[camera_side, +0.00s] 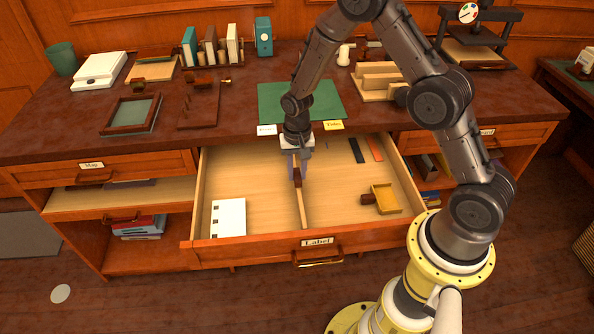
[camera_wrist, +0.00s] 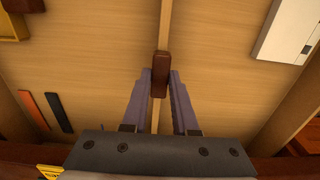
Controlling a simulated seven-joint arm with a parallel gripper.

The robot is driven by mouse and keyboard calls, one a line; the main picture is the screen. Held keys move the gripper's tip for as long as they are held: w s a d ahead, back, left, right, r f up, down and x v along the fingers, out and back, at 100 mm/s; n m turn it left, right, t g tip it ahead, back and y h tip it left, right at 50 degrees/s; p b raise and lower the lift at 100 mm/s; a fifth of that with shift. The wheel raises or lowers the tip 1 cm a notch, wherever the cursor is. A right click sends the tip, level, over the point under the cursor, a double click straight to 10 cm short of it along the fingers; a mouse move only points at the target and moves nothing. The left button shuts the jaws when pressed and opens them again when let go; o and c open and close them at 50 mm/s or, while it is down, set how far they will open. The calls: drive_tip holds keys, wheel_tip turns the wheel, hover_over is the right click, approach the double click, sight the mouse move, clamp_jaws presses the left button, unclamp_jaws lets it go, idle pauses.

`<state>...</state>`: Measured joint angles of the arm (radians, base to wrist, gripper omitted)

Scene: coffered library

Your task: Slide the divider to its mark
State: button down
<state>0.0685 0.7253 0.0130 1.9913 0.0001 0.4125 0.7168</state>
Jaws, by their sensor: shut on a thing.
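The divider (camera_side: 303,211) is a thin light-wood strip running front to back in the open drawer (camera_side: 254,247), near its middle. Its dark brown grip block (camera_side: 297,179) sits on top of the strip. My gripper (camera_side: 297,170) reaches down into the drawer and is shut on this block. In the wrist view my gripper (camera_wrist: 162,78) has a finger on each side of the brown block (camera_wrist: 161,66), and the divider (camera_wrist: 166,22) runs away beyond it. I cannot make out the mark with certainty.
A white card with dark squares (camera_side: 229,216) lies in the drawer's left front. On the right are a yellow tray (camera_side: 385,198), a dark strip (camera_side: 356,150) and an orange strip (camera_side: 375,149). Bare drawer floor lies on both sides of the divider. A green mat (camera_side: 330,98) covers the desktop behind.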

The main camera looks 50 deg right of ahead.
idle(0.4)
drive_tip(key=s+d, duration=0.8)
drive_tip(key=shift+s+d+r, duration=0.1)
drive_tip(key=shift+s+d, duration=0.1)
drive_tip(key=shift+d, duration=0.1)
drive_tip(key=c, duration=0.7)
unclamp_jaws()
wheel_tip(320, 180, up, 14)
drive_tip(key=shift+f, duration=0.15)
